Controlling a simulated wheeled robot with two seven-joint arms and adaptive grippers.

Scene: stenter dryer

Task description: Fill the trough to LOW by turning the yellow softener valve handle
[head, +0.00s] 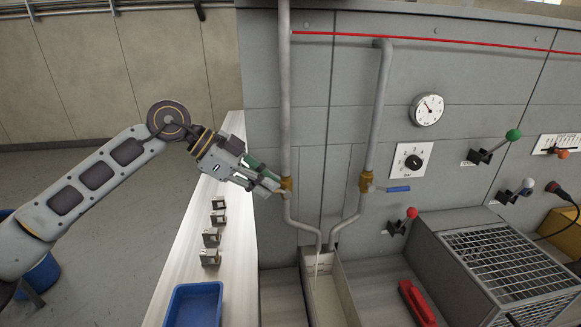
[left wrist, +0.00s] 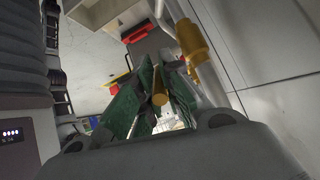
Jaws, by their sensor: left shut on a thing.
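The softener valve (head: 286,185) is a brass body on the left grey pipe. My left gripper (head: 275,187) reaches it from the left and is shut on its handle, which the fingers mostly hide in the head view. In the left wrist view a yellow handle (left wrist: 158,98) shows between the green finger pads, and the brass valve body (left wrist: 191,42) is beside them. The narrow trough (head: 346,298) stands below the two pipe outlets. A thin pale line runs down from the outlets into it; I cannot tell the liquid level. My right gripper is not in view.
A second brass valve (head: 366,182) with a blue handle (head: 398,189) is on the right pipe. A white bench (head: 180,268) with several metal clips and a blue bin (head: 194,305) stands left of the trough. A metal grate (head: 505,262) and coloured levers are at right.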

